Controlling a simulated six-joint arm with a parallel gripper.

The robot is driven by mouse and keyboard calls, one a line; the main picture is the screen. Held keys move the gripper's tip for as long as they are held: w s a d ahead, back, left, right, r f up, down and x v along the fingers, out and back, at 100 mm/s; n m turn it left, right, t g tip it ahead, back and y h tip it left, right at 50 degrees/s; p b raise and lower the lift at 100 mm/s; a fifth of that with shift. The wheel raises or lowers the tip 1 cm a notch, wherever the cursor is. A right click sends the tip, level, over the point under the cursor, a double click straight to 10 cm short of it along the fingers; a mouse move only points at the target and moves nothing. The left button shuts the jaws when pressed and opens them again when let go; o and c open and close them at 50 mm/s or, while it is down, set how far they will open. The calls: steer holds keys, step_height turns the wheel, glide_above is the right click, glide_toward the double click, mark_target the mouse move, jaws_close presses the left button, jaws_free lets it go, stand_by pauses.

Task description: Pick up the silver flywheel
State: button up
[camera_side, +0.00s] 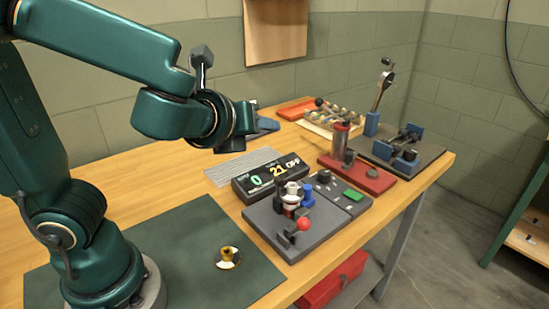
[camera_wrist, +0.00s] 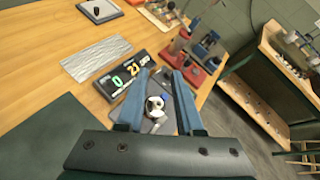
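A small shiny disc (camera_side: 228,257) with a brass-coloured centre lies on the dark green mat (camera_side: 190,280) in the side view. It looks like the silver flywheel, but its dark and bright reflections make this hard to confirm. My gripper (camera_side: 262,127) is raised over the back of the bench, well away from the disc. In the wrist view, the two blue fingers of my gripper (camera_wrist: 160,75) are spread apart with nothing held between them. The disc does not show in the wrist view.
A grey unit (camera_side: 285,240) with a red knob stands right of the mat, beside a black display box (camera_side: 272,177). A ribbed grey pad (camera_side: 243,166) lies behind. A red-based fixture (camera_side: 355,175) and a lever device (camera_side: 400,150) stand farther right. The mat around the disc is clear.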

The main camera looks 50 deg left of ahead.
steer(key=w+d+m+t+h, duration=0.1)
steer(key=w+d+m, duration=0.15)
steer(key=m, duration=0.25)
glide_toward(293, 184)
steer(key=x, duration=0.5)
steer(key=shift+a, duration=0.1)
steer(key=shift+x, duration=2.55)
jaws_close()
